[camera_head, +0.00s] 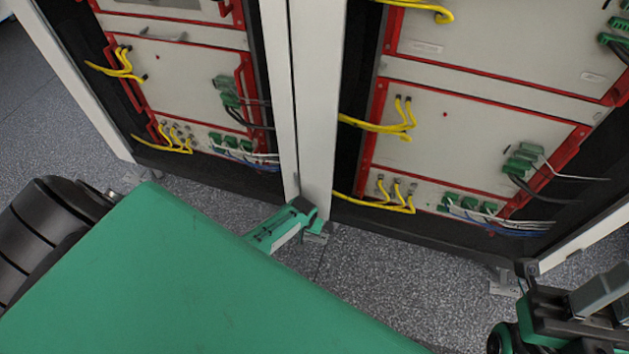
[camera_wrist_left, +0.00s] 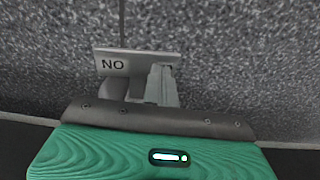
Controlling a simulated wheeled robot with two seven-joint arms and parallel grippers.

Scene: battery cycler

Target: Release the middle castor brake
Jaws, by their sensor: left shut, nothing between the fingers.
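The middle castor brake shows in the left wrist view as a grey plate (camera_wrist_left: 112,66) with the letters "NO"; the rest of its marking is hidden. In the head view a small grey part of it (camera_head: 316,238) shows at the foot of the middle posts. My left gripper (camera_head: 304,222) is there too, shut and empty. In the left wrist view its grey fingers (camera_wrist_left: 162,84) overlap the plate's right part; I cannot tell whether they touch it. My right gripper (camera_head: 594,290) is partly in view at the lower right; its jaw state is unclear.
Two racks with red-edged modules (camera_head: 470,140), yellow cables (camera_head: 378,126) and green connectors stand above. Another castor brake (camera_head: 506,284) is at the right rack corner. The speckled grey floor (camera_head: 400,285) is clear before the racks. My green left arm covers the lower left.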

